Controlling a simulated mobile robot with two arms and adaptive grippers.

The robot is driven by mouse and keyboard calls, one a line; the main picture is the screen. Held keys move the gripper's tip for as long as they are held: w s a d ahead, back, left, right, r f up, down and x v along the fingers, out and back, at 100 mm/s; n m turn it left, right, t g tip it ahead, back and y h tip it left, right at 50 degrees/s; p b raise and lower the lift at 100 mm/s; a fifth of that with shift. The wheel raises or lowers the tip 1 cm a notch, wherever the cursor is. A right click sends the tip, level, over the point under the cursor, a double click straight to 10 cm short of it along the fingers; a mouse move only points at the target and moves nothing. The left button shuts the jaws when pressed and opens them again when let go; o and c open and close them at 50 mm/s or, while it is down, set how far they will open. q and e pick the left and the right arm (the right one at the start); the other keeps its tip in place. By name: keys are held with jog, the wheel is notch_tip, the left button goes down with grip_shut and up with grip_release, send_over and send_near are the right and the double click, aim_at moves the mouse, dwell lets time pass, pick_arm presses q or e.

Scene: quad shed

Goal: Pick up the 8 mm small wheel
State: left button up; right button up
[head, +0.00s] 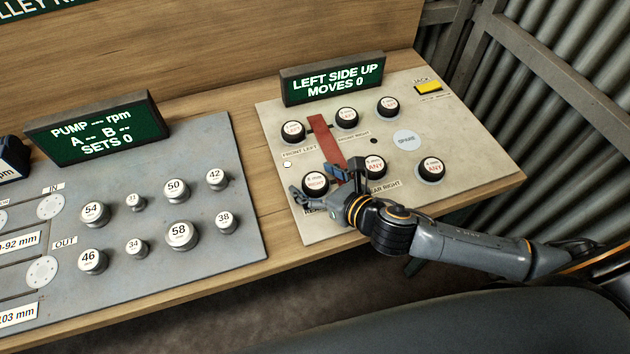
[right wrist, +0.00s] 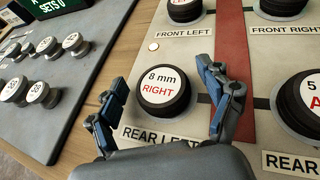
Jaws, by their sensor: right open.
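A small black wheel (right wrist: 165,90) with a white cap reading "8 mm RIGHT" stands on the rear left spot of the pale board (head: 465,160). It also shows in the head view (head: 316,182), partly hidden by my right gripper (head: 317,181). In the right wrist view my right gripper (right wrist: 160,72) is open, with one finger on each side of the wheel. The fingers look apart from it; their height relative to the wheel is hard to judge. My left gripper is not in view.
Other capped wheels stand at front left (head: 293,131), front right (head: 347,117), rear right (head: 375,166) and on the right side (head: 431,169). A red bar (head: 328,138) runs between the left and right spots. A grey panel (head: 215,150) with several numbered knobs lies left.

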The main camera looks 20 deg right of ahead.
jog(key=c, duration=1.3)
jog(key=shift+r, duration=0.1)
